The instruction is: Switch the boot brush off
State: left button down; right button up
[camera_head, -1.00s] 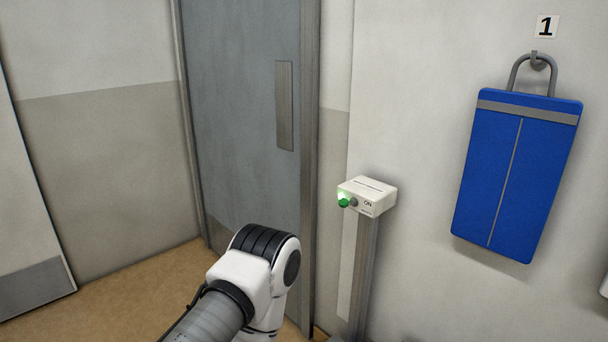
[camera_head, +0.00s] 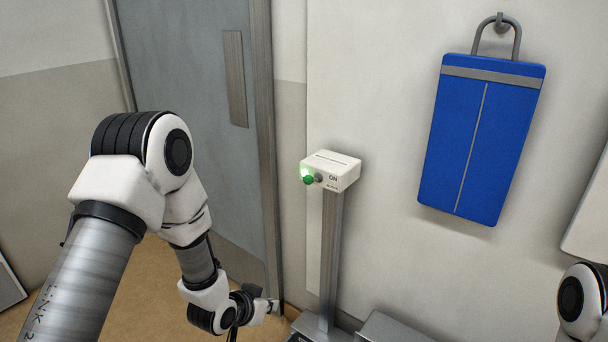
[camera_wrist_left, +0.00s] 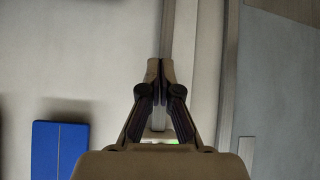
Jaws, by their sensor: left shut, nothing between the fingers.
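The boot brush's white switch box (camera_head: 335,170) stands on a grey metal post (camera_head: 330,255) in front of the wall, marked ON. A lit green button (camera_head: 307,178) and a small grey knob (camera_head: 319,178) sit on its front left face. My left gripper (camera_head: 268,306) is low, left of the post and well below the box in the head view. In the left wrist view its fingers (camera_wrist_left: 160,70) are shut and empty. My right gripper is out of view; only part of that arm shows at bottom right.
A grey door (camera_head: 190,80) with a metal plate (camera_head: 235,78) is left of the post. A blue bag (camera_head: 480,140) hangs from a wall hook on the right. Grey metal base parts (camera_head: 390,328) stand on the floor by the post. Wall around the box is clear.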

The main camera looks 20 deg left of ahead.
pick_arm(q)
jog(key=w+r+m+t+h, duration=0.1)
jog(key=w+r, duration=0.3)
jog(key=r, duration=0.5)
jog(key=w+r+m+t+h, duration=0.1)
jog(key=w+r+t, duration=0.2)
jog(key=r, duration=0.6)
jog(key=w+a+r+m+t, duration=0.1)
jog(key=w+r+t, duration=0.2)
jog(key=w+r, duration=0.3)
notch_tip(320, 180, up, 4)
jog(key=shift+h, duration=0.4)
jog(key=shift+a, duration=0.15)
jog(key=shift+w, duration=0.1)
jog(key=p, duration=0.2)
send_over(311, 180)
jog(key=v, duration=0.3)
jog(key=f, duration=0.3)
jog(key=w+f, duration=0.1)
jog(key=f, duration=0.1)
jog(key=shift+a+f+p, duration=0.25)
jog(key=shift+f+p, duration=0.05)
jog(key=shift+p, duration=0.1)
